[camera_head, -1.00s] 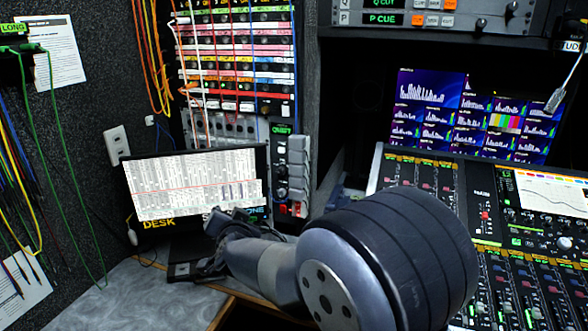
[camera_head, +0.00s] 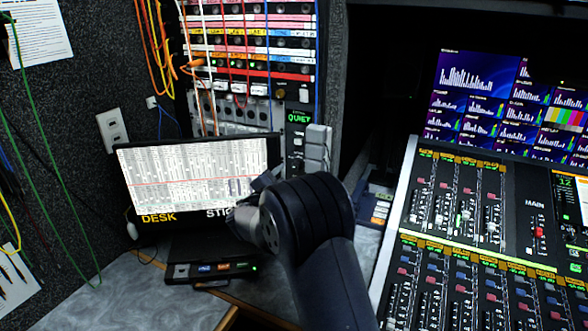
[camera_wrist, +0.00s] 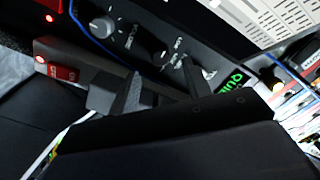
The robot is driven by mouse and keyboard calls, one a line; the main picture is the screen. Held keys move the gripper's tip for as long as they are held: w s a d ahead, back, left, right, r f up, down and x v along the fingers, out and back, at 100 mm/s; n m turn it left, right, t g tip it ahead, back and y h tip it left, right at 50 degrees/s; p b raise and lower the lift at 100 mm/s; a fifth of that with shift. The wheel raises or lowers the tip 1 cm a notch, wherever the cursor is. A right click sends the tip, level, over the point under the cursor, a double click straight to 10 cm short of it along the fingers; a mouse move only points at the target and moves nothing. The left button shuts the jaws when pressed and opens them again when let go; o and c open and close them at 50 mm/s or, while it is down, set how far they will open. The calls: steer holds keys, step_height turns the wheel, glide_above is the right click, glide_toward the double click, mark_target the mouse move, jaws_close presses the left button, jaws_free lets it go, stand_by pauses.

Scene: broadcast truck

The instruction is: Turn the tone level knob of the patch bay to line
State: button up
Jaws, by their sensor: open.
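The patch bay (camera_head: 228,68) stands at the back in the head view, with rows of jacks and coloured label strips. A narrow module with a green QUIET display (camera_head: 298,118) is at its right; my arm hides the module's lower part. In the wrist view a grey knob (camera_wrist: 103,25) with a pointer mark and a black knob (camera_wrist: 155,50) sit on a dark panel. Their labels are too blurred to tell which is tone level. My gripper (camera_wrist: 163,88) is open, its fingers apart just below the black knob, with no visible contact.
A screen (camera_head: 195,180) labelled DESK stands left of my arm, with a small device (camera_head: 210,270) below. A mixing console (camera_head: 470,240) fills the right. Patch cables (camera_head: 208,60) hang over the jacks; a blue cable (camera_wrist: 85,35) runs beside the grey knob.

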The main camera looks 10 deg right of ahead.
mark_target(295, 167)
steer(key=x, duration=0.5)
steer(key=c, duration=1)
